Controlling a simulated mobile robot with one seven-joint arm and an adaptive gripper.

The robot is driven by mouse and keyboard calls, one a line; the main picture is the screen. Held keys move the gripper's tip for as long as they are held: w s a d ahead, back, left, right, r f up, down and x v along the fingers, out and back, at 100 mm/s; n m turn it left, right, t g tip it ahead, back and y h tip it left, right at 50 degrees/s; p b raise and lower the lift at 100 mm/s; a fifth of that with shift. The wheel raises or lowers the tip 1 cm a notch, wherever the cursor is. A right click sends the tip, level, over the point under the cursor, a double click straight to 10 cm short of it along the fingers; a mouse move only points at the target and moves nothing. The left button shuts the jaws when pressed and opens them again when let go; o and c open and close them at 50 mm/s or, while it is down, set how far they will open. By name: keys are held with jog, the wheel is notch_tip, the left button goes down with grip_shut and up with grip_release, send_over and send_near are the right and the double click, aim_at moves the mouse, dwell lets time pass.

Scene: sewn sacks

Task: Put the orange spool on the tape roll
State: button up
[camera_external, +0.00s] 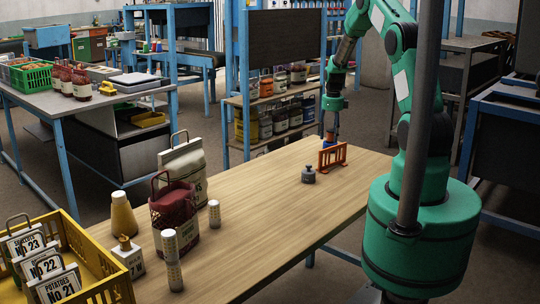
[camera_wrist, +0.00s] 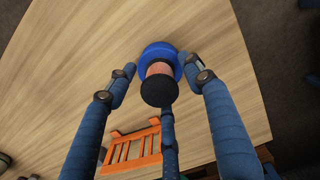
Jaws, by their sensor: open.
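The orange spool (camera_wrist: 160,70) stands between my fingers in the wrist view, with a black end toward the camera. Beneath it is a wider blue round piece (camera_wrist: 152,50), which looks like the tape roll; the spool appears to rest on it, though exact contact is hard to see. My gripper (camera_wrist: 163,76) is open, its blue fingers spread around the spool with visible gaps. In the external view my gripper (camera_external: 331,128) points down over the far part of the wooden table, and the spool and blue piece are small and partly hidden there.
An orange slatted rack (camera_external: 333,158) stands close beside my gripper, also in the wrist view (camera_wrist: 132,149). A grey weight (camera_external: 308,175) is just left of it. Sacks (camera_external: 173,212), bottles (camera_external: 123,214) and a yellow crate (camera_external: 115,287) fill the near left. The table's middle (camera_external: 262,205) is clear.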

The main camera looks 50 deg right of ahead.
aim_at(331, 130)
notch_tip(331, 130, up, 12)
jog(key=shift+f+p, duration=0.25)
jog(key=shift+p, duration=0.75)
jog(key=shift+r, duration=0.1)
jog(key=s+a+r+n+t, duration=0.1)
jog(key=s+a+r+n, duration=0.2)
jog(key=a+r+n, duration=0.75)
jog(key=s+a+r+n+t, duration=0.1)
jog(key=s+a+r+n, duration=0.35)
jog(key=a+r, duration=1.1)
jog(key=s+a+r+n+t, duration=0.2)
jog(key=s+a+r+n, duration=0.4)
jog(key=s+a+n, duration=0.5)
jog(key=s+a+f+n+t, duration=0.1)
jog(key=s+a+n, duration=0.7)
jog(key=s, duration=0.5)
jog(key=shift+s+a+n, duration=0.3)
jog(key=shift+s+a, duration=0.05)
jog(key=shift+a, duration=0.2)
